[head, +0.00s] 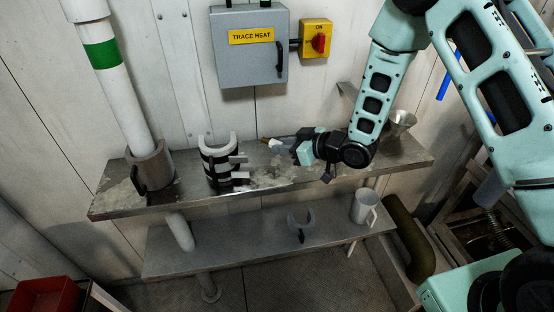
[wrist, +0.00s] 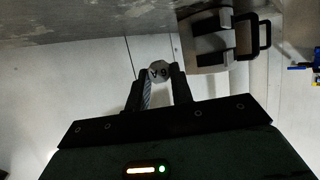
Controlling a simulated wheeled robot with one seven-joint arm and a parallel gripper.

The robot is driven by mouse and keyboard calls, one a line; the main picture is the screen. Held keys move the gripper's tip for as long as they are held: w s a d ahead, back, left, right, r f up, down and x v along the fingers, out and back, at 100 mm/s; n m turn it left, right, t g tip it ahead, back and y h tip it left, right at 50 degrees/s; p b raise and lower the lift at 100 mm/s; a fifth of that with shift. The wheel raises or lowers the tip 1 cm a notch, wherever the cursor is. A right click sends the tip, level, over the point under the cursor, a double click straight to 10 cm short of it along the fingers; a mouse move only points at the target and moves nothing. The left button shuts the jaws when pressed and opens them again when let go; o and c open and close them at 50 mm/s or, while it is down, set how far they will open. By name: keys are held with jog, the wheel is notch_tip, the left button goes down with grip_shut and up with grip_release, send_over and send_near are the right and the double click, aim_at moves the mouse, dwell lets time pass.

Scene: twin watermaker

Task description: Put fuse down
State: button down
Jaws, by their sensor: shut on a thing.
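My gripper (head: 284,147) is over the upper metal shelf (head: 405,161), pointing left. It is shut on the fuse (head: 268,142), a small pale piece at the fingertips. In the wrist view the fuse (wrist: 159,71) shows as a light round end between the two dark fingers of my gripper (wrist: 161,80). The fuse looks a little above the shelf; I cannot tell whether it touches. The fuse's far side is hidden by the fingers.
A black-and-white banded half-shell (head: 220,165) stands left of my gripper. A pipe with a brown collar (head: 150,168) is further left. A funnel (head: 399,122) is at right. A mug (head: 364,207) and grey clip (head: 301,221) are on the lower shelf (head: 250,238). A grey box (head: 250,65) hangs behind.

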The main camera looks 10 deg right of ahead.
aim_at(284, 169)
jog(key=shift+f+p, duration=0.5)
jog(key=shift+f, duration=2.6)
jog(key=shift+f, duration=0.1)
jog(key=c, duration=1.2)
grip_release()
jog(key=shift+c, duration=0.2)
